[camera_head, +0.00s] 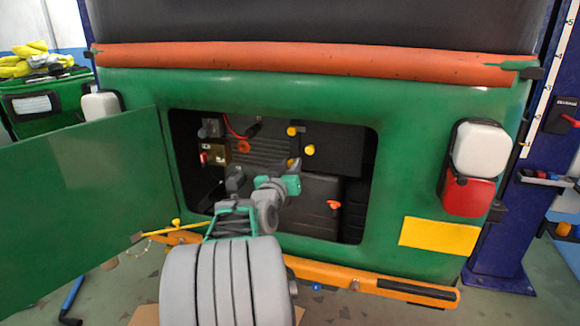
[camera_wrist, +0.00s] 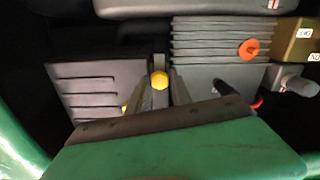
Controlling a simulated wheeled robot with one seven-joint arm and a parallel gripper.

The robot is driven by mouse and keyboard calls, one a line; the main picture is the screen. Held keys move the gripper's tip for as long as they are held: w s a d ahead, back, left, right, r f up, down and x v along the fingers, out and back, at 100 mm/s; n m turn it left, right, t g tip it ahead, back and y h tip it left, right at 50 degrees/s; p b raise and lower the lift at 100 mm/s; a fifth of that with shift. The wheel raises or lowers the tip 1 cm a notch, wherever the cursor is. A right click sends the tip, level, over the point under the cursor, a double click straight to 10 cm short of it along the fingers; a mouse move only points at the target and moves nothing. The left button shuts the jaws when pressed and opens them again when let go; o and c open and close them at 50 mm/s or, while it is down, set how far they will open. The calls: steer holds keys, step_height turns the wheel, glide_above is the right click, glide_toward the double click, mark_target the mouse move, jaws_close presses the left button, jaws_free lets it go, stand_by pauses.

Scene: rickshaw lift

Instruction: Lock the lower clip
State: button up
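A clip strip with a yellow round end (camera_wrist: 159,80) stands between and just beyond my two fingertips in the wrist view. My gripper (camera_wrist: 160,88) is open, one finger on each side of it; contact cannot be told. A second yellow piece (camera_wrist: 125,108) is partly hidden by the left finger. In the head view my gripper (camera_head: 294,165) reaches into the open compartment, just below two yellow knobs, an upper one (camera_head: 291,131) and a lower right one (camera_head: 309,150). The gripper hides what lies right at its fingertips there.
A green door (camera_head: 85,205) stands open at the left. The opening's green frame (camera_head: 372,185) surrounds the arm. Inside are a ridged grey box (camera_wrist: 220,48), a brass-coloured box (camera_wrist: 297,42), an orange knob (camera_wrist: 249,49) and a dark battery-like block (camera_wrist: 90,85). An orange bumper (camera_head: 335,276) runs below.

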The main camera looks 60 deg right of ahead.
jaws_close()
steer(key=shift+f+n+b, duration=0.1)
steer(key=shift+n+b, duration=0.2)
steer(key=shift+n, duration=0.2)
steer(key=n+b, duration=0.2)
steer(key=n, duration=1)
steer(key=n+p, duration=0.1)
steer(key=n, duration=0.3)
steer(key=shift+n, duration=0.4)
steer(key=shift+f, duration=0.1)
stand_by(0.3)
